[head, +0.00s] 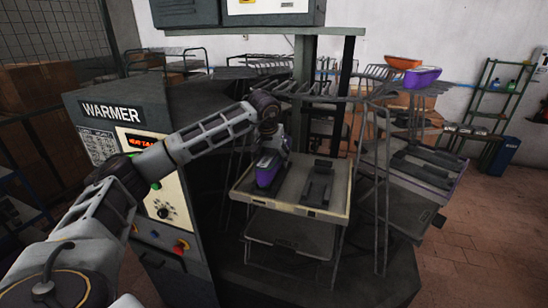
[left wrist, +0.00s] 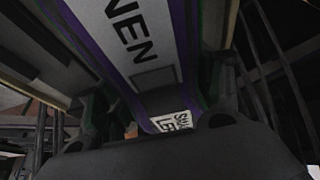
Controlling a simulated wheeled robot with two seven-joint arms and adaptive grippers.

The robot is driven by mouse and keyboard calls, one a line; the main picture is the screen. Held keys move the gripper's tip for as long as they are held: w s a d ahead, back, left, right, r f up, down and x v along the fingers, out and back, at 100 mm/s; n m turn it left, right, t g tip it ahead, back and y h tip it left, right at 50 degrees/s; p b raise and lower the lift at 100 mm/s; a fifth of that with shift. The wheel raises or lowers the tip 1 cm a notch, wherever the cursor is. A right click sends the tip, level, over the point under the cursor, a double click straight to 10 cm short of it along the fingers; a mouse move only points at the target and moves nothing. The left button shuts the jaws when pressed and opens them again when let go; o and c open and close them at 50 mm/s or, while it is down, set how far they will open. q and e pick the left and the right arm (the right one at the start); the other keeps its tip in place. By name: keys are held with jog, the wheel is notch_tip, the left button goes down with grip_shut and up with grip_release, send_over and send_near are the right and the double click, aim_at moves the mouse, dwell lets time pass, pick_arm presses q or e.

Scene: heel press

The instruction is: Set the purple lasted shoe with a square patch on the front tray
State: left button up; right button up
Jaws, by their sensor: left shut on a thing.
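My left gripper (head: 271,140) reaches over the front tray from the upper left and is shut on a purple shoe (head: 266,175). The shoe is upright over the left half of the tray (head: 300,210); I cannot tell whether it touches the tray. In the left wrist view the shoe (left wrist: 135,45) fills the space between the fingers. It shows a purple edge, a white band with dark letters, a dark square patch (left wrist: 154,78) and a small white printed label (left wrist: 174,122). A dark empty holder (head: 318,182) is on the tray's right half. My right gripper is out of view.
The warmer cabinet (head: 105,125) stands left of the tray. An orange shoe (head: 403,62) and another purple shoe (head: 422,77) sit on the rack at upper right. Another tray (head: 425,170) is to the right, with upright metal bars (head: 383,190) between. A lower tray (head: 290,235) hangs below.

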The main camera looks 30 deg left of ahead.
pick_arm(q)
jog(key=shift+f, duration=0.35)
dwell(0.7)
jog(key=o, duration=1.6)
jog(key=shift+c, duration=0.2)
jog(key=shift+f, duration=0.1)
jog(key=shift+v, duration=6.1)
